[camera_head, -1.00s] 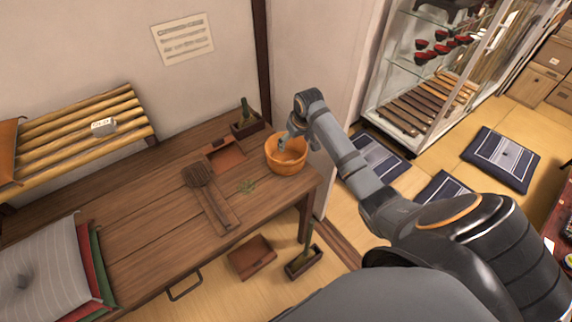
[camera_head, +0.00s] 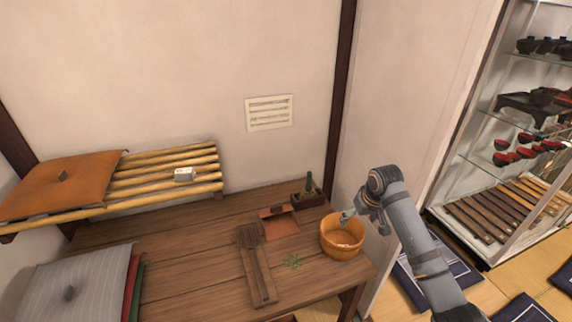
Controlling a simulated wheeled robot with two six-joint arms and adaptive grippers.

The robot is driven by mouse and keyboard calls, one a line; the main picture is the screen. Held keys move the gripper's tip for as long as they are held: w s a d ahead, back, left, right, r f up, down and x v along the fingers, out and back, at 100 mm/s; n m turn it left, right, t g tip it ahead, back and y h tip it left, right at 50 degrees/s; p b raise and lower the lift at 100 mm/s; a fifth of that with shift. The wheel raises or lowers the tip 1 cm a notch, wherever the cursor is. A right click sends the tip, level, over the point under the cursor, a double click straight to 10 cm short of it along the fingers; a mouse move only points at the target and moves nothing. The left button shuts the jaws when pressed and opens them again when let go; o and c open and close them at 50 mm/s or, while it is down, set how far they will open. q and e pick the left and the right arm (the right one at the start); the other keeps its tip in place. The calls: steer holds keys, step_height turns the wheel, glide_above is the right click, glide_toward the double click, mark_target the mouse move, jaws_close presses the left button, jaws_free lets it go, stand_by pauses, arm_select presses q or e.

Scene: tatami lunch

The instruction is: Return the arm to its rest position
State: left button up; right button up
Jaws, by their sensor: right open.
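My right gripper (camera_head: 347,217) is at the end of my right arm, which comes in from the lower right. My left gripper is not in view.
Cushions (camera_head: 75,290) are stacked at left. A bamboo rack (camera_head: 165,170) is behind. A glass display case (camera_head: 478,190) stands at right.

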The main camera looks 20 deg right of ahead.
steer(key=s+a+f+n, duration=0.2)
steer(key=s+a+f, duration=0.6)
steer(key=s, duration=0.2)
steer(key=s+a, duration=0.2)
steer(key=s, duration=0.5)
steer(key=s+a, duration=0.3)
steer(key=s, duration=0.5)
steer(key=s+d+f+g, duration=0.1)
steer(key=d+f, duration=0.1)
steer(key=f, duration=1.1)
steer(key=s+d+f, duration=0.1)
steer(key=f, duration=1.2)
steer(key=s+d+f+g, duration=0.1)
steer(key=s+f, duration=1.5)
steer(key=s, duration=0.2)
steer(key=shift+d+m+h, duration=0.15)
steer(key=shift+m+h, duration=0.15)
